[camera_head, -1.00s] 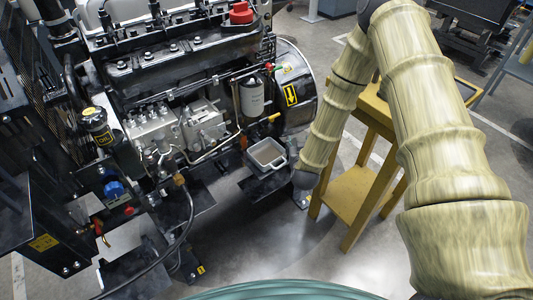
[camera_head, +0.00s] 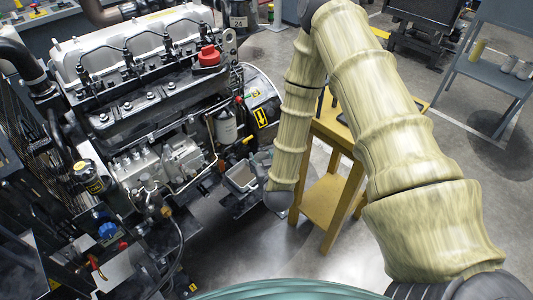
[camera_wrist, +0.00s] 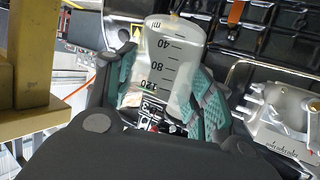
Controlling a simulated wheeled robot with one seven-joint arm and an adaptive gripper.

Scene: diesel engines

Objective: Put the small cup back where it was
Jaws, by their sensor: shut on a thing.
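The small cup (camera_wrist: 180,45) is a clear measuring cup with dark ml marks, seen in the wrist view. My gripper (camera_wrist: 163,72) is shut on it, with a teal-padded finger on each side. The cup's lower part in the picture is partly hidden by the gripper body. In the head view my arm hangs down between the engine and a yellow stand, and I cannot make out the cup or fingers there.
The diesel engine (camera_head: 150,85) fills the left. A grey tray (camera_head: 232,184) sits beside it, low down. The yellow stand (camera_head: 323,205) is close right of my forearm. Floor between is clear.

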